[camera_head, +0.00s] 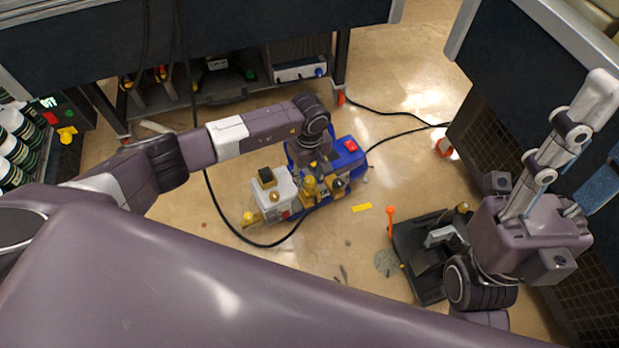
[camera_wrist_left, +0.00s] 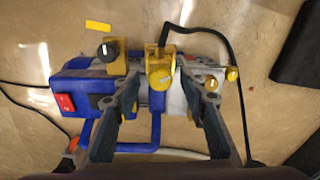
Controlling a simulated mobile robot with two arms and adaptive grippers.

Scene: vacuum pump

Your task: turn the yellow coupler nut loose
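The vacuum pump has a blue body (camera_head: 343,160) with a red switch and a pale front end (camera_head: 272,205); it stands on the floor. The yellow coupler nut (camera_head: 310,188) shows on its near side, by a black hose. In the left wrist view the yellow nut (camera_wrist_left: 160,74) faces the camera between the two dark fingers of my left gripper (camera_wrist_left: 160,82). These fingers are spread, with visible gaps on both sides of the nut. In the head view the left gripper (camera_head: 318,160) is over the pump, its tips partly hidden. My right gripper (camera_head: 560,165) is raised at the right, away from the pump.
A yellow knob (camera_wrist_left: 232,74) and a black dial (camera_wrist_left: 108,50) sit either side of the nut. The black hose (camera_head: 222,215) loops over the floor. A dark tool stand (camera_head: 405,240) is right of the pump. A low shelf (camera_head: 240,98) lies behind.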

